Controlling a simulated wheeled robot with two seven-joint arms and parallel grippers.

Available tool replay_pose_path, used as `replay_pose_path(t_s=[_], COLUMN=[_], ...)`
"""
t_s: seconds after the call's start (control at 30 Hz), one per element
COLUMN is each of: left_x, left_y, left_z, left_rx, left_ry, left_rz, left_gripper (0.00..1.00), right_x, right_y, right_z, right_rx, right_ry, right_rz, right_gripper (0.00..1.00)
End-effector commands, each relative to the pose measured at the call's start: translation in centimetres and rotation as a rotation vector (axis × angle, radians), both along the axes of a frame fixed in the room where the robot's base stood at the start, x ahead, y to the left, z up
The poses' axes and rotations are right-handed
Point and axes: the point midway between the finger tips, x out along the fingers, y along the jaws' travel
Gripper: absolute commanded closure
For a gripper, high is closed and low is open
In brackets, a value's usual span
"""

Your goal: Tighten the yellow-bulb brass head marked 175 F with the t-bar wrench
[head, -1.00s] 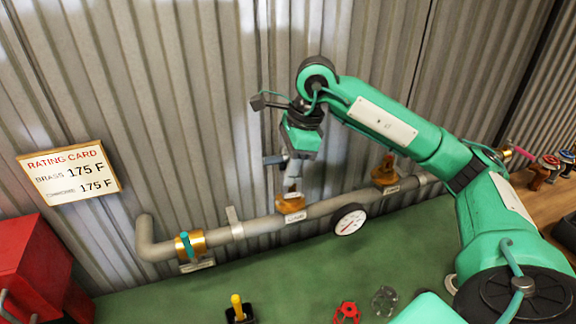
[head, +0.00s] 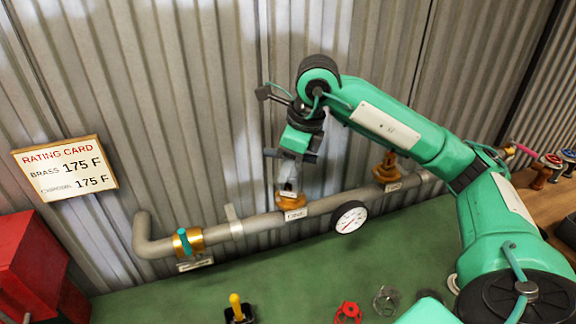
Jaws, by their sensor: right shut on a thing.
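My right gripper (head: 289,168) points down over the middle brass fitting (head: 291,201) on the grey pipe (head: 262,224). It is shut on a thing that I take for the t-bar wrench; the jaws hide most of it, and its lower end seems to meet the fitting. Whether it is seated I cannot tell. A small label (head: 295,214) hangs below this fitting, too small to read. Another brass fitting (head: 386,170) stands farther right, and a brass collar with a teal band (head: 187,243) is on the left. Bulb colours at the middle fitting are hidden. My left gripper is out of view.
The rating card (head: 65,168) on the corrugated wall reads brass 175 F and chrome 175 F. A gauge (head: 349,217) sits by the pipe. A red cabinet (head: 32,262), a yellow-handled item (head: 238,307) and a red handwheel (head: 347,312) are nearby. The green bench (head: 290,270) is mostly clear.

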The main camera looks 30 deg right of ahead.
Motion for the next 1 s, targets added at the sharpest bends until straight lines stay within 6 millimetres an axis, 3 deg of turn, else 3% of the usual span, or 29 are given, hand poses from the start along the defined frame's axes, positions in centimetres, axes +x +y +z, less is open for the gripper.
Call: replay_pose_path(t_s=[0.27, 0.47, 0.67, 1.0], left_x=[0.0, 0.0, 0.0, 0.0], left_y=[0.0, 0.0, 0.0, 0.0], left_z=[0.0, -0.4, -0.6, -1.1], left_rx=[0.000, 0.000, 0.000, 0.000], left_ry=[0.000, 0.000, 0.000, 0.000], left_rz=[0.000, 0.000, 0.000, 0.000], left_gripper=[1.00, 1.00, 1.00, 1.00], right_x=[0.0, 0.1, 0.1, 0.1], right_y=[0.0, -0.1, -0.1, -0.1], right_z=[0.1, 0.0, 0.0, 0.1], right_rx=[0.000, 0.000, 0.000, 0.001], right_ry=[-0.001, -0.003, -0.002, -0.002], right_rz=[-0.009, -0.176, -0.215, -0.103], right_gripper=[1.00, 1.00, 1.00, 1.00])
